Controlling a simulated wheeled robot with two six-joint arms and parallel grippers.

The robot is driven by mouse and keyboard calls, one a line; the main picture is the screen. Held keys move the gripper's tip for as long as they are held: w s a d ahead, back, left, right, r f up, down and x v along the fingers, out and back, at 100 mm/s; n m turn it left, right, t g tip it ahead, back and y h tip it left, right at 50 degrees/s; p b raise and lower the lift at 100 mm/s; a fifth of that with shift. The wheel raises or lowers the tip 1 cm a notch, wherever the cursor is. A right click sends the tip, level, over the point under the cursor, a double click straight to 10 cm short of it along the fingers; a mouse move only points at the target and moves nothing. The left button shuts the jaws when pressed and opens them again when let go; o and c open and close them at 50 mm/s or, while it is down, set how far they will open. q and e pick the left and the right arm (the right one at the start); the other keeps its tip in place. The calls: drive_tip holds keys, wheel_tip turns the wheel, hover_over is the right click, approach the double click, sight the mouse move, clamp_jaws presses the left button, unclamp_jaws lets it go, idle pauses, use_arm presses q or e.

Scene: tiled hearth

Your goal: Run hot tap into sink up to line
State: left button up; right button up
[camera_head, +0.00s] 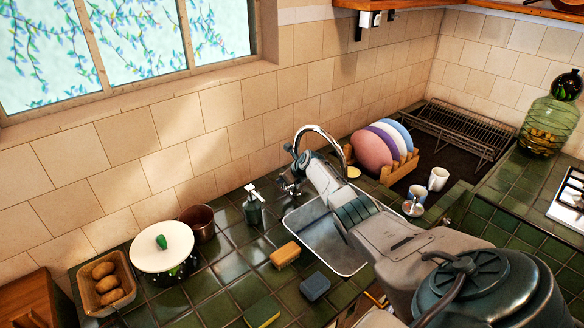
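The silver tap (318,129) arches over the back edge of the metal sink (331,250), which is set in the green tiled counter. My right arm reaches in from the lower right across the sink. My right gripper (291,181) is at the base of the tap, by its handles; I cannot tell whether it touches one, or whether its fingers are open or shut. The arm hides part of the basin and the tap base. I see no water stream and no fill line in the visible part of the sink. My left gripper is not in view.
A lidded pot (163,248) and potato basket (107,284) stand farther left. A plate rack (396,167) and cups (438,179) stand behind right.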

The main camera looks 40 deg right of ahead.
drive_tip(key=p+v, duration=0.1)
drive_tip(key=v, duration=0.5)
drive_tip(key=shift+s+r, duration=0.2)
drive_tip(key=shift+s, duration=0.05)
drive_tip(key=shift+a, duration=0.1)
idle(0.4)
